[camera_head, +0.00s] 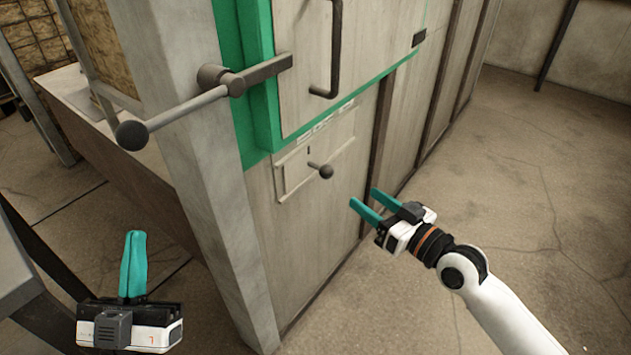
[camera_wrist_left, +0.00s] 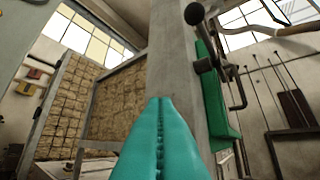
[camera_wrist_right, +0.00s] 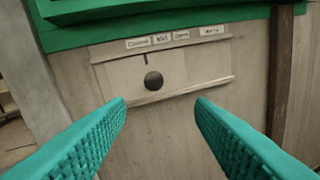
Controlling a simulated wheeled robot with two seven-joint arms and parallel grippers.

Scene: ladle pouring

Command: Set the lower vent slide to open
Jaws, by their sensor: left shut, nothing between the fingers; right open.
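The lower vent slide (camera_head: 293,178) is a pale plate between two rails on the panel below the green-framed door. Its dark round knob (camera_head: 326,171) sticks out; the knob also shows in the right wrist view (camera_wrist_right: 153,80). A dark pointer mark (camera_wrist_right: 146,59) above the knob stands under the left part of the label row (camera_wrist_right: 162,39), about between the first two labels. The small lettering is blurred. My right gripper (camera_head: 363,197) is open and empty, its fingers apart from the knob and pointing toward it. My left gripper (camera_head: 134,237) is shut and empty, away from the slide.
A long lever with a ball end (camera_head: 131,135) juts out left from the green frame (camera_head: 262,130). A dark door handle (camera_head: 335,50) is above the slide. A grey post (camera_head: 205,170) stands left of the panel. The floor (camera_head: 540,200) at right is clear.

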